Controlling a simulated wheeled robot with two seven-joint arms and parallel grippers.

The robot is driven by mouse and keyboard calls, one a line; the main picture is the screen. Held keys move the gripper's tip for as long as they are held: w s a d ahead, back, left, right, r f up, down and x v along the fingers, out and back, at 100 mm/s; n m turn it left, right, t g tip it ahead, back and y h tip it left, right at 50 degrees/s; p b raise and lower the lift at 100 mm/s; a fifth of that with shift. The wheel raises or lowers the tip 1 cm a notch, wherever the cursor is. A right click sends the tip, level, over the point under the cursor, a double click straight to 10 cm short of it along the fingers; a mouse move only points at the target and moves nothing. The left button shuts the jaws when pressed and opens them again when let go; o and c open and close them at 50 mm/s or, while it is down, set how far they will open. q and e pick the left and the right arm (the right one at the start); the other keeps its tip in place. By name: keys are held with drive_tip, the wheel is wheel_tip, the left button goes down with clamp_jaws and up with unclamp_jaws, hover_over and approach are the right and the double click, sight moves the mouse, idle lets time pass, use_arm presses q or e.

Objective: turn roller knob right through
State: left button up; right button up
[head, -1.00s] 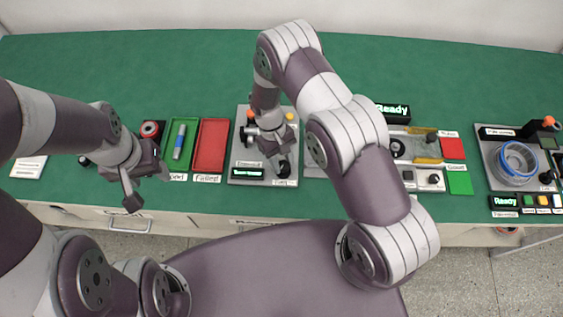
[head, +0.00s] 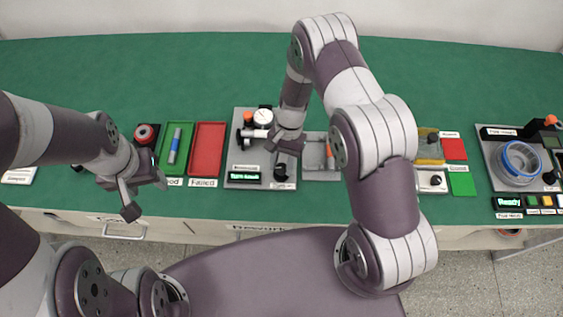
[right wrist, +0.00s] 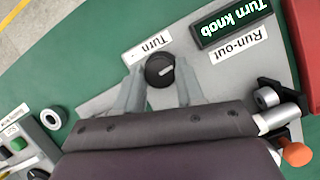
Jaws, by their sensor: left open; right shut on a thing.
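The black roller knob (right wrist: 160,70) with a white pointer mark sits on a light grey plate beside a label reading "Turn". It also shows in the head view (head: 280,172), partly covered by my right gripper (head: 284,160). In the right wrist view the two fingers of my right gripper (right wrist: 159,78) stand on either side of the knob, shut on it. The green-lettered display (right wrist: 233,22) reads "Turn knob", next to a "Run-out" label. My left gripper (head: 140,193) is open and empty, near the table's front edge at the left.
A white dial gauge (head: 263,118) and an orange knob (right wrist: 298,154) belong to the same station. A green tray (head: 167,160) with a blue-grey cylinder and an empty red tray (head: 208,150) stand to its left. A coil station (head: 515,160) stands far right. The table's back is clear.

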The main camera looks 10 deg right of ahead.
drive_tip(key=m+t+y+b, duration=0.1)
drive_tip(key=m, duration=0.3)
drive_tip(key=shift+s+d+m, duration=0.1)
drive_tip(key=shift+m, duration=0.2)
drive_tip(key=m+t+b, duration=0.1)
drive_tip(key=m, duration=0.1)
drive_tip(key=m+t+y+b, duration=0.1)
drive_tip(key=m, duration=0.1)
drive_tip(key=shift+s+f+m+b, duration=0.1)
drive_tip(key=shift+f+m+b, duration=0.1)
drive_tip(key=shift+m+b, duration=0.1)
drive_tip(key=m+t+b, duration=0.1)
drive_tip(key=m+b, duration=0.1)
drive_tip(key=m, duration=0.1)
drive_tip(key=m+t+b, duration=0.1)
drive_tip(key=m+b, duration=0.2)
drive_tip(key=shift+s+t, duration=0.2)
drive_tip(key=shift+t, duration=0.1)
drive_tip(key=m+t+h+b, duration=0.1)
drive_tip(key=m+b, duration=0.2)
drive_tip(key=shift+s+r+m+t+h+b, duration=0.15)
drive_tip(key=shift+m+b, duration=0.15)
drive_tip(key=shift+m, duration=0.35)
drive_tip(key=shift+w+r+m+t+h+b, duration=0.15)
drive_tip(key=shift+m+b, duration=0.15)
drive_tip(key=shift+m, duration=0.35)
drive_tip(key=shift+s+f, duration=0.1)
drive_tip(key=o, duration=1)
